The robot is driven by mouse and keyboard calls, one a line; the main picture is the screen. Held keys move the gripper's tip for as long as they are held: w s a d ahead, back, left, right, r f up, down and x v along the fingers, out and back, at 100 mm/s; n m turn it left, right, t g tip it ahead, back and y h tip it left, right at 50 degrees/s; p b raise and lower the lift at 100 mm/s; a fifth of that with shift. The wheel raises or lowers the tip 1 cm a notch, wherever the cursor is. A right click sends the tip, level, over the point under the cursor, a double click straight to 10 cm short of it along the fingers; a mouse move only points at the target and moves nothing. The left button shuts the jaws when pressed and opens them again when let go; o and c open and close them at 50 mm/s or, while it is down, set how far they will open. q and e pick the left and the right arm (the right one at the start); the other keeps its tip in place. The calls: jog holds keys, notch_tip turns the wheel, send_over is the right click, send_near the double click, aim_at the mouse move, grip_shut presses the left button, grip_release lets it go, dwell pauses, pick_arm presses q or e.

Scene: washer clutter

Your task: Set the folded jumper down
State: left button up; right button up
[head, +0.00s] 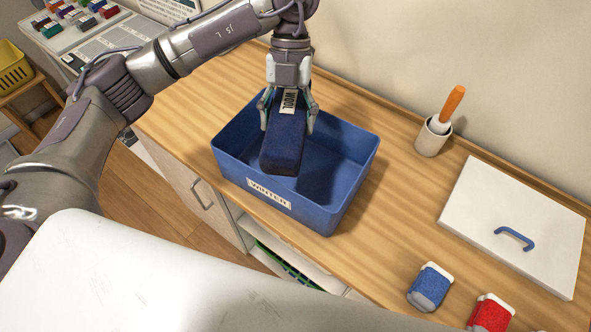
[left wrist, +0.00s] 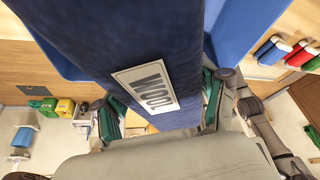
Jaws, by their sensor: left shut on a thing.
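The folded jumper (head: 282,146) is a dark blue bundle with a white label reading WOOL. My left gripper (head: 288,112) is shut on it from above. The jumper is held over the blue bin (head: 338,195) labelled WINTER, its lower end at or inside the bin's opening. I cannot tell whether it touches the bin floor. In the left wrist view the jumper (left wrist: 120,50) fills the upper middle, with the gripper's fingers (left wrist: 160,110) on both sides of it. The bin stands on the wooden counter. My right gripper is not in view.
A white lid (head: 515,215) with a blue handle lies at the right of the counter (head: 400,195). A cup (head: 433,138) with an orange-handled tool stands behind. A blue folded item (head: 430,287) and a red one (head: 491,313) lie near the front edge.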

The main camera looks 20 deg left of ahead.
pick_arm(q)
jog(key=f+n+h, duration=0.1)
jog(key=n, duration=0.1)
jog(key=f+n+t+h+b, duration=0.1)
jog(key=n, duration=0.2)
jog(key=f+n+b, duration=0.1)
jog(key=f+n, duration=0.1)
jog(key=n, duration=0.1)
jog(key=shift+s+d+t+h, duration=0.3)
jog(key=shift+d+t+h, duration=0.1)
jog(key=f+n+t+b, duration=0.1)
jog(key=f+n, duration=0.1)
jog(key=n, duration=0.3)
send_over(298, 181)
jog(key=a, duration=0.2)
jog(key=shift+t+h, duration=0.3)
jog(key=shift+h, duration=0.1)
jog(key=f, duration=0.5)
jog(key=shift+w+d+f+p, duration=0.15)
jog(key=shift+w+p, duration=0.1)
jog(key=shift+p, duration=0.15)
jog(key=shift+f+p, duration=0.3)
jog(key=shift+f, duration=1.85)
jog(key=o, duration=1.5)
jog(key=shift+o, duration=0.2)
jog(key=shift+r, duration=0.1)
jog(key=b+v, duration=0.2)
jog(key=v, duration=1)
